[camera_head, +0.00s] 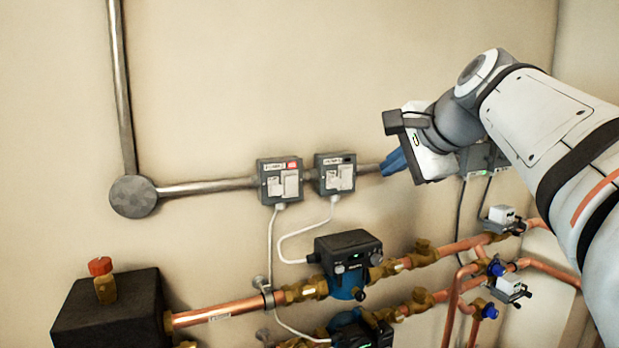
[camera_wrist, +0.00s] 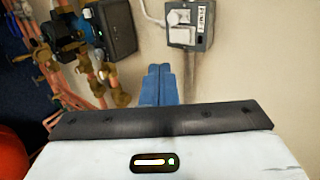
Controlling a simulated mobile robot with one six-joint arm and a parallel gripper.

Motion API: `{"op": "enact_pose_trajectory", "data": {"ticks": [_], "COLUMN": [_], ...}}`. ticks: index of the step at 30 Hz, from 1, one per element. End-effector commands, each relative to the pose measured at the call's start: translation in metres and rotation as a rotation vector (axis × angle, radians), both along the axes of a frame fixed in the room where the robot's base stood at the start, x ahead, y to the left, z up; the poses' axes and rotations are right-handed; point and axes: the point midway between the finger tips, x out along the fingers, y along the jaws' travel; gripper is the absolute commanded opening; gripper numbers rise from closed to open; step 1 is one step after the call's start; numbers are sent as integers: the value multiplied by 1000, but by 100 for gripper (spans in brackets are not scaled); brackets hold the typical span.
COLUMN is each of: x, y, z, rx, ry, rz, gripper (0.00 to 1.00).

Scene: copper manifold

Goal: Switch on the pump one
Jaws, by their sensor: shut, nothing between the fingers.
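Two grey switch boxes are on the wall. The left box (camera_head: 280,181) has a white rocker and a red patch at its top right. The right box (camera_head: 335,174) has a white rocker and a dark patch there. One box also shows in the wrist view (camera_wrist: 190,24), with a label that seems to start with "PUMP"; its number is unclear. My gripper (camera_head: 393,162) is just right of the right box, apart from it, near the wall. Its blue fingers are together and empty in the wrist view (camera_wrist: 160,84).
An upper pump (camera_head: 348,250) and a lower pump (camera_head: 360,332) sit on copper pipes below the boxes, with white cables running up. A metal conduit (camera_head: 208,187) joins the boxes from the left. More grey boxes are partly hidden behind my arm. Wall above is clear.

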Motion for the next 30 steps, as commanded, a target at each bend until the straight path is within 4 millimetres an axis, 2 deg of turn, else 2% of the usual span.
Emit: {"op": "enact_pose_trajectory", "data": {"ticks": [5, 16, 22, 30], "x": [18, 79, 105, 114], "y": [7, 27, 35, 38], "z": [-14, -58, -59, -61], "rx": [0, 1, 0, 0], "ry": [5, 5, 4, 2], "rz": [5, 3, 2, 1], "gripper": [0, 0, 0, 0]}}
